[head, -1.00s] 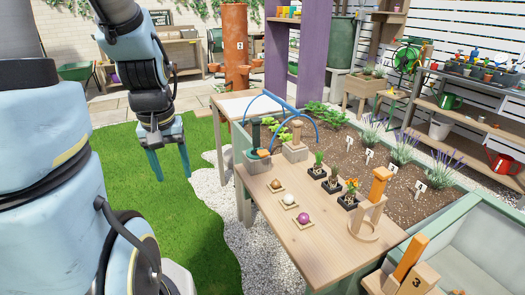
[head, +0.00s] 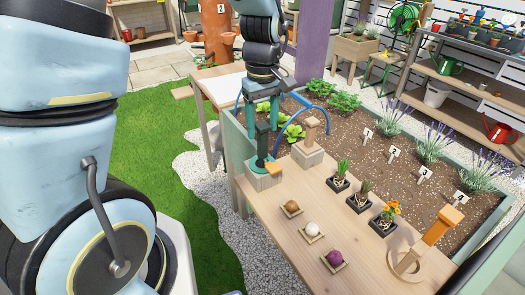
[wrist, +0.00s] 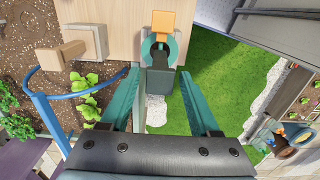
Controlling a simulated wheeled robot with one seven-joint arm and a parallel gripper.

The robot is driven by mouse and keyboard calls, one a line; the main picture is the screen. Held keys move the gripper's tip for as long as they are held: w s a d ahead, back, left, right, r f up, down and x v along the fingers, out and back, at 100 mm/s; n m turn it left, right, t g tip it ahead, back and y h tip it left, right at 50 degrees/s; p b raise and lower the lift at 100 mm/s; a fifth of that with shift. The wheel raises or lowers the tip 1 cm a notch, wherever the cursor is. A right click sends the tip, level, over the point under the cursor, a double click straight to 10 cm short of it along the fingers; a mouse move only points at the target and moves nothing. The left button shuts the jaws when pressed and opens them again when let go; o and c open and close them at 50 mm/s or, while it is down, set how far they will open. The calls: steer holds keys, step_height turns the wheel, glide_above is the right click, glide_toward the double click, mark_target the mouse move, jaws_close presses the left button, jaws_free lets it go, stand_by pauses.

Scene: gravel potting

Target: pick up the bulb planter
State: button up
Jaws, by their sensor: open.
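The bulb planter appears to be the tool with a dark upright handle (head: 262,136), a teal ring base and an orange tab, standing upright in a grey block at the table's left end. In the wrist view its dark handle (wrist: 159,82) is seen end-on, with the teal ring and orange tab beyond. My gripper (head: 261,127) is open and pointing down over it. In the wrist view the two teal fingers of my gripper (wrist: 159,76) lie on either side of the handle, with gaps visible. The lower part of the tool is hidden in the block.
A second grey block with a wooden-handled tool (head: 311,128) stands close to the right. A blue hoop (head: 333,117) arches near my fingers. Small trays with bulbs, potted plants and an orange-handled stand (head: 436,232) occupy the wooden table (head: 290,240). The planting bed lies behind.

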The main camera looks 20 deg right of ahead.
mark_target(262, 144)
steer(key=shift+f+p, duration=0.85)
steer(key=shift+f, duration=2.3)
jaws_close()
